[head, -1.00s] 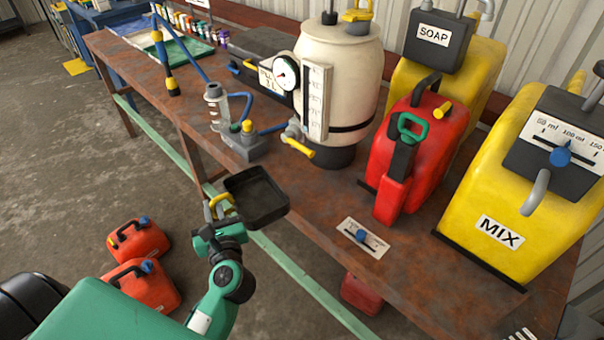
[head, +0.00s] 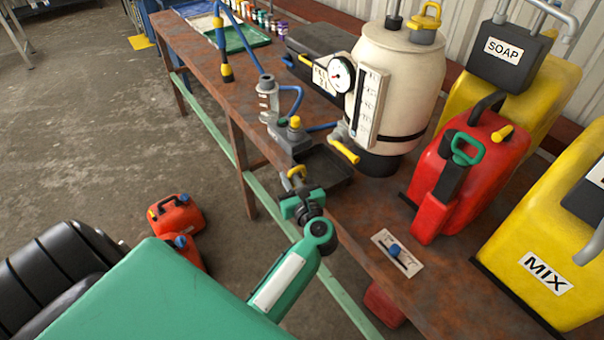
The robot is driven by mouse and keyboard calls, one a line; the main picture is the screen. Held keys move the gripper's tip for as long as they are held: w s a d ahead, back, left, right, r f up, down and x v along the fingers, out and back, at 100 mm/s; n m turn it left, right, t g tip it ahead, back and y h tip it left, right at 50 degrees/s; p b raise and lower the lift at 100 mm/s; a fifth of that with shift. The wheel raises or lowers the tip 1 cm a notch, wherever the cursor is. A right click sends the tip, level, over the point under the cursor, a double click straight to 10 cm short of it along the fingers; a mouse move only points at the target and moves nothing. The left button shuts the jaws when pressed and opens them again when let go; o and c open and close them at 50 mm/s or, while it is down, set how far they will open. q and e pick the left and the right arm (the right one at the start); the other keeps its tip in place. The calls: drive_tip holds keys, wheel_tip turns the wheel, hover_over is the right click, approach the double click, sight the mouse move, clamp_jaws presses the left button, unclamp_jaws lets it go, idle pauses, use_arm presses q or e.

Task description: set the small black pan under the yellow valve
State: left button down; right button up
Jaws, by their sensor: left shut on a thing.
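The small black pan (head: 325,170) is over the front edge of the rusty bench (head: 385,225), beside the foot of the cream tank (head: 398,80). My left gripper (head: 296,180) is shut on the pan at its near left side, where a yellow part shows by the jaws. The yellow valve (head: 344,151) sticks out low on the tank, just above the pan's far right part in the picture. I cannot tell whether the pan touches the bench or whether it is directly below the valve's outlet. My right gripper is not in view.
A pump with a blue hose (head: 290,130) stands close behind the pan. A red can (head: 465,165) and yellow MIX container (head: 550,245) stand to the right. A plate with a blue knob (head: 397,252) lies nearer. Orange cans (head: 175,217) are on the floor.

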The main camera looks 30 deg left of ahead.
sight(302, 180)
use_arm(q)
drive_tip(key=w, duration=0.1)
drive_tip(key=w+d, duration=0.1)
drive_tip(key=w+p, duration=0.1)
drive_tip(key=shift+w+d, duration=0.25)
drive_tip(key=shift+w, duration=0.1)
drive_tip(key=shift+f, duration=0.5)
drive_tip(key=shift+s+f, duration=0.15)
drive_tip(key=shift+f, duration=0.1)
drive_tip(key=shift+f, duration=0.2)
drive_tip(key=c, duration=1.5)
unclamp_jaws()
drive_tip(key=shift+o, duration=0.2)
drive_tip(key=shift+r, duration=0.1)
